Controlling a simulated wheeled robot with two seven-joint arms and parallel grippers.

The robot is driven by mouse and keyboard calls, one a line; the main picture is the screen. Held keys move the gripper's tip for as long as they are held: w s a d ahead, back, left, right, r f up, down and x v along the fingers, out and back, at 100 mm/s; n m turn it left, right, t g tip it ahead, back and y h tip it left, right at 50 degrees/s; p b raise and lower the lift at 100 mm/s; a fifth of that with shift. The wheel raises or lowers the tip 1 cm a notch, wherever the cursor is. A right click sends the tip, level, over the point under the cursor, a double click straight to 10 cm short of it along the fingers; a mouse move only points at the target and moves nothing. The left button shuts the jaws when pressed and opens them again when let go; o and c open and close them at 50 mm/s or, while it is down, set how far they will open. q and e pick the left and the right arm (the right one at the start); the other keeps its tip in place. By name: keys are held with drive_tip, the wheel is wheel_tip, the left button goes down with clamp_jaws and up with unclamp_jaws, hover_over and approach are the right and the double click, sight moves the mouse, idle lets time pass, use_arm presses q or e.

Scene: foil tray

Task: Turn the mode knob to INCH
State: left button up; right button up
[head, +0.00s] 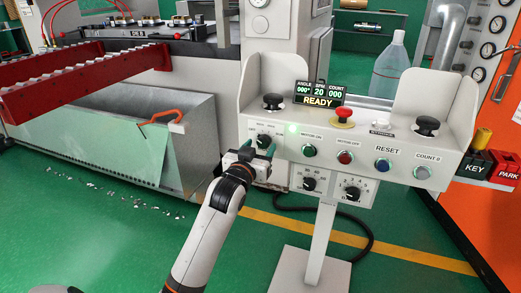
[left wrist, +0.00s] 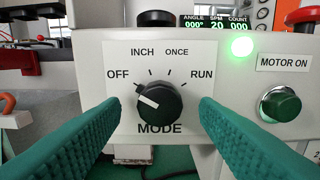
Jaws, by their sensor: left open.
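The black mode knob (left wrist: 160,102) sits at the centre of the left wrist view, on a white plate marked OFF, INCH, ONCE and RUN. Its white pointer bar slants up to the left, on the OFF side. The INCH label (left wrist: 142,52) is above the knob, slightly left. In the head view the knob (head: 264,139) is at the left end of the control panel. My left gripper (head: 259,149) is in front of it, open. Its green fingers show on both sides of the knob in the left wrist view, apart from it. My right gripper is out of view.
The panel (head: 405,165) also holds a red mushroom button (head: 343,114), several push buttons and two lower dials. A green MOTOR ON button (left wrist: 280,104) is right of the knob plate. A display (head: 319,102) reads READY. A metal bin (head: 190,135) stands left of my arm.

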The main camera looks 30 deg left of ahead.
use_arm(q)
drive_tip(key=shift+w+a, duration=0.15)
drive_tip(key=shift+w, duration=0.45)
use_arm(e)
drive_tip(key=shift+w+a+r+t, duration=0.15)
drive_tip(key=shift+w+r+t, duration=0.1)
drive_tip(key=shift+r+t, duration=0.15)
